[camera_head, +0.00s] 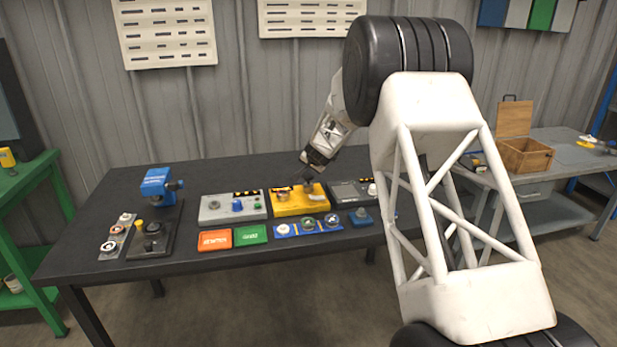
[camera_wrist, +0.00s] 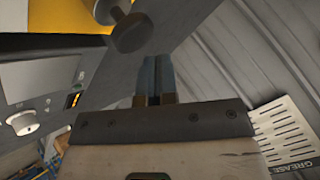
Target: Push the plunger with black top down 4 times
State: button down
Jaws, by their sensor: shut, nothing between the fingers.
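The yellow box (camera_head: 299,208) stands at the middle of the dark table, with small fittings on its top. My gripper (camera_head: 306,182) comes down from the upper right over the back of this box. In the wrist view its two blue fingertips (camera_wrist: 157,68) are together with nothing between them. A dark round-topped knob on a stem, which looks like the plunger with the black top (camera_wrist: 131,32), shows just beyond the fingertips beside the yellow surface (camera_wrist: 65,16). I cannot tell whether the fingertips touch it. In the head view my gripper partly hides this spot.
A grey box with a blue knob (camera_head: 233,208) stands left of the yellow box, and a dark grey panel (camera_head: 350,193) right. In front lie an orange plate (camera_head: 214,240), a green plate (camera_head: 250,235) and a blue button strip (camera_head: 309,226). A blue device (camera_head: 158,184) stands further left.

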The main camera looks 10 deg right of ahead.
aim_at(310, 176)
jog(key=shift+r, duration=0.1)
jog(key=shift+r, duration=2.4)
dwell(0.9)
jog(key=shift+r, duration=1.85)
jog(key=shift+f, duration=0.2)
jog(key=shift+f, duration=4.15)
jog(key=shift+f, duration=0.4)
